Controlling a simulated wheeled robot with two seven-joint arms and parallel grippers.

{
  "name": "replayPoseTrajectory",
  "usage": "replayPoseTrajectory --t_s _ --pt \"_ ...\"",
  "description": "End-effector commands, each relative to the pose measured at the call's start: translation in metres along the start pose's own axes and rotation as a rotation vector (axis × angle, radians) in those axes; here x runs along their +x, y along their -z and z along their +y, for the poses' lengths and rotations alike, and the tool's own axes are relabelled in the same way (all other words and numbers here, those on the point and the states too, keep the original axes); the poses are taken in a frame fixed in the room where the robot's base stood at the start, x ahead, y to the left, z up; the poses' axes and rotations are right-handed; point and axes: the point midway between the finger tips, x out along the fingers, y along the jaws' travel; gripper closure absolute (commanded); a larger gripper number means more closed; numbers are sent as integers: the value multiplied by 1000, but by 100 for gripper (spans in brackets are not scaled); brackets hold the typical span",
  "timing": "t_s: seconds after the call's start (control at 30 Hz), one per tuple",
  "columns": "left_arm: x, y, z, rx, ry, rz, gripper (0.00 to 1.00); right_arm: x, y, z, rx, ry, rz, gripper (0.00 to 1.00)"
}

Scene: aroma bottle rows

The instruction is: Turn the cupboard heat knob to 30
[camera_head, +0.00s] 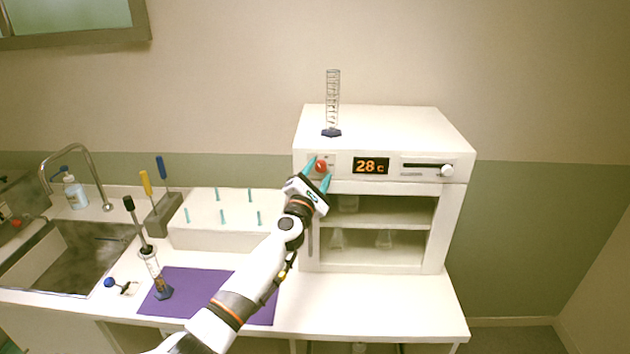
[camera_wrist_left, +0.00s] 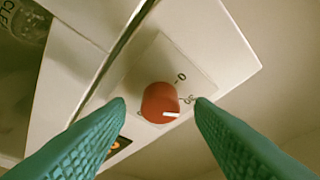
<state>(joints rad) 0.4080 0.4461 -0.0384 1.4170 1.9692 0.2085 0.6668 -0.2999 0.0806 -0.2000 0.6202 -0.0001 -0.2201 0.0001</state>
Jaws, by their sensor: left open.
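The white cupboard (camera_head: 385,125) stands on the counter, and its display (camera_head: 371,166) reads 28 C. The red heat knob (camera_head: 321,166) is on its front panel, left of the display. In the left wrist view the knob (camera_wrist_left: 160,102) has a white pointer line toward the lower right, and scale marks sit beside it. My left gripper (camera_head: 317,173) is open, its teal fingers on either side of the knob. In the left wrist view the fingertips (camera_wrist_left: 160,104) flank the knob with gaps showing. My right gripper is not in view.
A slider (camera_head: 446,170) is on the panel's right. A graduated cylinder (camera_head: 332,105) stands on the cupboard top. Glass flasks (camera_head: 384,239) stand inside the open shelves. A white peg rack (camera_head: 205,235), a purple mat (camera_head: 185,283) and a sink (camera_head: 70,260) lie to the left.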

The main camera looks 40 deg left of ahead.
Motion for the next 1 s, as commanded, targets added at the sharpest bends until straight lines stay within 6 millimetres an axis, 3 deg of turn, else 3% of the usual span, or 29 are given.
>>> replayPoseTrajectory --t_s 0.17,0.4,0.6,1.0 --pt "-22 -1 2 5 -4 2 51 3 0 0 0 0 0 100" --pt "-75 -2 3 3 -5 0 51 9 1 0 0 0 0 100" --pt "-107 -2 2 2 -3 0 51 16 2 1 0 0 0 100" --pt "-119 0 0 1 -1 0 51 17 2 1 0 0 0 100"
